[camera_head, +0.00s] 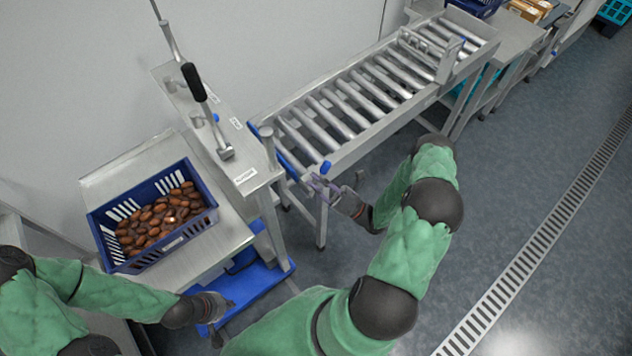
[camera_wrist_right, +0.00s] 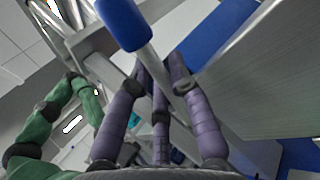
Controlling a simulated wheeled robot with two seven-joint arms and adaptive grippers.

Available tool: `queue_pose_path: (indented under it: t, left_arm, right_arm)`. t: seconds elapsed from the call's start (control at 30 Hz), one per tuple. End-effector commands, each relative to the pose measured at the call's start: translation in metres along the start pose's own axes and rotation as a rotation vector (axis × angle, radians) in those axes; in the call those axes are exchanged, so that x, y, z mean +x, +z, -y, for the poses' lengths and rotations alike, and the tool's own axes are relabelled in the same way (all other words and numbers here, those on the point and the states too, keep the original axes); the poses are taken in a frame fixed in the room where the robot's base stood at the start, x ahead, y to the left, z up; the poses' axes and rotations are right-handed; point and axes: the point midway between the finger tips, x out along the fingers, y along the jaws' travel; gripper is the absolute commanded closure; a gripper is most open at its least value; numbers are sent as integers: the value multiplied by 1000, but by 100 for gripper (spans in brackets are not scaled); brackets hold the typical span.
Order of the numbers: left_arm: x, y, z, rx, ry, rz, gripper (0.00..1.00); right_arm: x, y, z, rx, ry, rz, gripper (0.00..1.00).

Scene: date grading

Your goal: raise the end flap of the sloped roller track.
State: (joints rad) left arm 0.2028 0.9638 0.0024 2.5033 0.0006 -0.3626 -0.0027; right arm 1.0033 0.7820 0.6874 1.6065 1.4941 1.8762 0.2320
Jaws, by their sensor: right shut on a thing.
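The sloped roller track (camera_head: 345,105) runs from the upper right down to its near end beside the bench. A blue strip (camera_head: 288,161) lies across that near end, seemingly the end flap. A metal rod with a blue cap (camera_head: 326,167) stands at its corner; the cap also shows large in the right wrist view (camera_wrist_right: 122,25). My right gripper (camera_head: 316,185) is at this corner, its purple fingers (camera_wrist_right: 160,85) shut around the rod just below the cap. My left gripper (camera_head: 222,303) hangs low near the blue base; its fingers are too small to judge.
A blue crate (camera_head: 140,259) of brown dates stands on the steel table at the left. A black-handled lever (camera_head: 205,105) rises from the narrow bench. A drain grate (camera_head: 545,230) crosses the clear floor at the right.

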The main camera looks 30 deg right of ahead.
Motion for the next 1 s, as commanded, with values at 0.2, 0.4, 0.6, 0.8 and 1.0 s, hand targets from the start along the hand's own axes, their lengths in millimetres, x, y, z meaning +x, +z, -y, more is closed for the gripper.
queue_pose_path:
  t: [0.2,0.4,0.6,0.8,1.0]
  left_arm:
    - [2,0,0,0,0,0,100]
    - [2,0,0,0,0,0,100]
    - [2,0,0,0,0,0,100]
    - [2,0,0,0,0,0,100]
    - [1,0,0,0,0,0,100]
  right_arm:
    - [-2,-1,2,38,-9,25,100]
    - [-2,0,3,45,-11,30,100]
    - [-2,0,3,45,-11,29,100]
    - [-2,0,3,45,-10,30,54]
    - [-2,0,3,44,-10,31,54]
